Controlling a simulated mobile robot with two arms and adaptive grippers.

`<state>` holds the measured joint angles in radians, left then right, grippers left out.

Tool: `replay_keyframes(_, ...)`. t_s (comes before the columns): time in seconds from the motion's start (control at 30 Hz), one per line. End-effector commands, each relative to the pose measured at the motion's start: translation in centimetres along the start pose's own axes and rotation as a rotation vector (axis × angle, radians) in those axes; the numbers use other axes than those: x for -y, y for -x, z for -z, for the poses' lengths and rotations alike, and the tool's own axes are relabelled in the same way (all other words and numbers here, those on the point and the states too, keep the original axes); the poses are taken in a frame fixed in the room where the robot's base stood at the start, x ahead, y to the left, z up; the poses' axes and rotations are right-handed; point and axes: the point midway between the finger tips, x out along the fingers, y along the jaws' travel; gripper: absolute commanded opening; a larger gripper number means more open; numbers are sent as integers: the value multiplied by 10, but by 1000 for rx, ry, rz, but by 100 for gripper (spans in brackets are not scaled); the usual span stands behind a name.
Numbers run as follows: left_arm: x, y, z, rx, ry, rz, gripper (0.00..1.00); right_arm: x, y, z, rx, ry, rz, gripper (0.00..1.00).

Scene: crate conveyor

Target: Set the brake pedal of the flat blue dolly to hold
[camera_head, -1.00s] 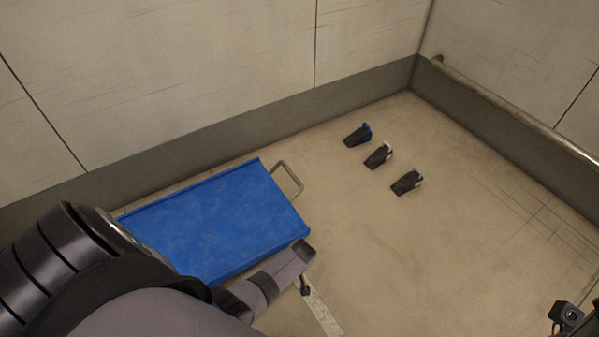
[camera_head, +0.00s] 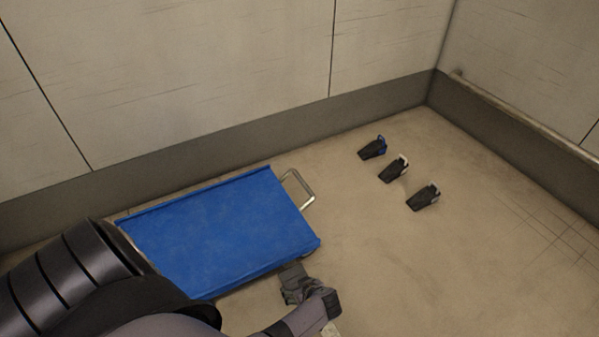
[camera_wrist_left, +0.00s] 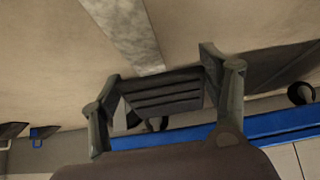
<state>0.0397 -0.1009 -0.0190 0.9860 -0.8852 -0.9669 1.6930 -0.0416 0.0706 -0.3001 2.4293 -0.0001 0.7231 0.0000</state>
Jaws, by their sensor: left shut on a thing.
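The flat blue dolly (camera_head: 220,225) stands on the floor along the wall, with a metal loop handle (camera_head: 300,188) at its right end. Its blue edge (camera_wrist_left: 185,135) crosses the left wrist view. The dark, ribbed brake pedal (camera_wrist_left: 165,93) sits beside that edge, between the fingers of my left gripper (camera_wrist_left: 163,92). In the head view my left gripper (camera_head: 293,275) is low at the dolly's near right corner, shut on the pedal. The pedal itself cannot be made out there, and the pedal's tilt is unclear. My right gripper is not in view.
Three black wedges stand on the floor right of the dolly: one with a blue part (camera_head: 372,149), one with a white part (camera_head: 393,168), one with a grey part (camera_head: 423,197). A wall rail (camera_head: 520,118) runs at right.

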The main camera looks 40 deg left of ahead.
Motion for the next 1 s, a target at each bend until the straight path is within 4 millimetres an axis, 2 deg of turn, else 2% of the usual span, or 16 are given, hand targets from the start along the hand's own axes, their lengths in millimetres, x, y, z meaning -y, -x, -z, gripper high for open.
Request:
replay_keyframes(0.2,0,0,-1,1,-2,-2,20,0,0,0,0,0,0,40)
replay_keyframes(0.23,0,0,-1,1,-2,-2,72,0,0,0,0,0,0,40)
replay_keyframes(0.53,0,0,0,1,-1,-1,91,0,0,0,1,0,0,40)
replay_keyframes(0.87,0,0,1,0,0,0,91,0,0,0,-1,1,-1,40)
replay_keyframes(1.0,0,6,4,0,2,-1,91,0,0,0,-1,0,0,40)
